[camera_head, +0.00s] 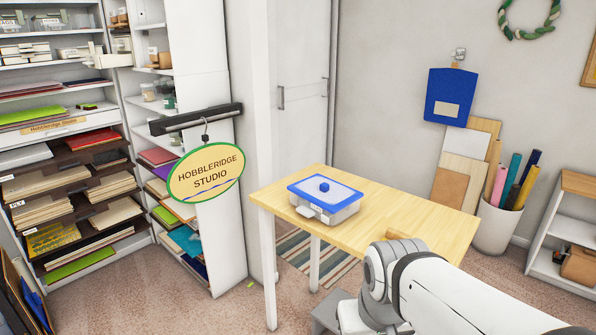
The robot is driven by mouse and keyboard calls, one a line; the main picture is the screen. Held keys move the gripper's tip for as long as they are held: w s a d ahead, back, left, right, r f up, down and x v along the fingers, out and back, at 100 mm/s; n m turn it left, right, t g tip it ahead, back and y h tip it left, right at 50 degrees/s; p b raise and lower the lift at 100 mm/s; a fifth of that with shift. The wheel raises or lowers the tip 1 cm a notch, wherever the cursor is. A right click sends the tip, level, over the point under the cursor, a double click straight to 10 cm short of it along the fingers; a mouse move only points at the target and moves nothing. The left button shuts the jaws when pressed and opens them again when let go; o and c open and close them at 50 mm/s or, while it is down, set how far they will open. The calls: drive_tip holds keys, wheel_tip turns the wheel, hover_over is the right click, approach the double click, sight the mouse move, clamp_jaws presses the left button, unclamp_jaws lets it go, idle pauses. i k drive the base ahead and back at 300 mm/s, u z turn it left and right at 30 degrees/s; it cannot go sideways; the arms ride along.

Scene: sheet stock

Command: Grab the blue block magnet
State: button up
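A small blue block (324,187), which looks like the blue block magnet, sits on the lid of a pale storage box (331,218). The lid has a blue rim and a pale middle panel, with the block near its centre. The box stands on a light wooden table (411,208), toward the table's left half. My white arm enters from the lower right and crosses in front of the table's near right corner. My gripper cannot be made out in this view, so nothing shows of its fingers. Nothing covers the block.
A small tan wooden piece (403,236) shows just behind my arm. Shelves of sheet stock (70,190) fill the left. An oval sign (206,173) hangs from a dark bar. A bin of rolls (496,226) stands behind the table. The tabletop right of the box looks clear.

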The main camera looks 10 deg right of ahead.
sight(324, 187)
drive_tip(key=u, duration=0.1)
drive_tip(key=i, duration=1.75)
drive_tip(key=u, duration=0.05)
